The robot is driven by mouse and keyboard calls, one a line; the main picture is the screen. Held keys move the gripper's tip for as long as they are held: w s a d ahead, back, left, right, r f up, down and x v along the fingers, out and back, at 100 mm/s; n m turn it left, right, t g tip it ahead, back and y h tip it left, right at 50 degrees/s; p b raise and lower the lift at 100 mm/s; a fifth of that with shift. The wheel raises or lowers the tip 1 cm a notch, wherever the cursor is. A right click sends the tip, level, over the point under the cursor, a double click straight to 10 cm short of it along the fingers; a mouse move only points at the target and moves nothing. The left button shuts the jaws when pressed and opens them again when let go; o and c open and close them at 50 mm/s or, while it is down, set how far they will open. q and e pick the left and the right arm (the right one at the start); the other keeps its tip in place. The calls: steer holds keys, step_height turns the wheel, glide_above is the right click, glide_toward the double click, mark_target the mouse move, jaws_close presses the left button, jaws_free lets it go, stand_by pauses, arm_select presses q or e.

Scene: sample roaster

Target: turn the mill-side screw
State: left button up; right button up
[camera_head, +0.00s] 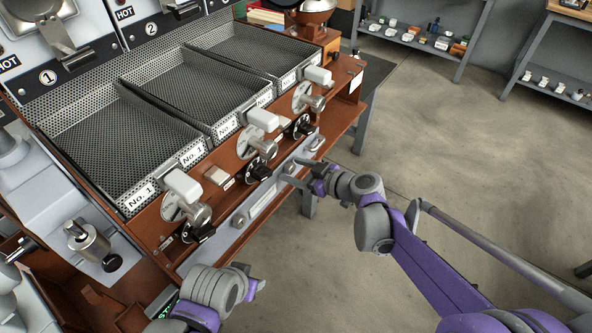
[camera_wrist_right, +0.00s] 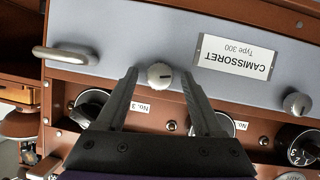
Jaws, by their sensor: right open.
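The mill-side screw (camera_wrist_right: 160,75) is a small round pale knob with a dark slot, on the grey front plate (camera_wrist_right: 140,35) of the roaster. In the right wrist view it sits between the fingertips of my right gripper (camera_head: 298,172), which is open with a visible gap on either side of the knob. In the head view the right gripper is at the plate and largely hides this screw. The other screw (camera_wrist_right: 297,103) is on the same plate, beyond the CAMISSORET label (camera_wrist_right: 235,58). My left gripper (camera_head: 254,283) is low in the head view, apart from the plate; its jaws are unclear.
A metal handle (camera_wrist_right: 65,55) sticks out near the mill-side screw. Black dials (camera_head: 259,169) and levers with white grips (camera_head: 263,120) line the brown front above the plate. The mill (camera_head: 318,25) stands at the far end. Open floor (camera_head: 450,140) lies to the right.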

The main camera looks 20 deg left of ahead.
jaws_close()
stand_by(0.3)
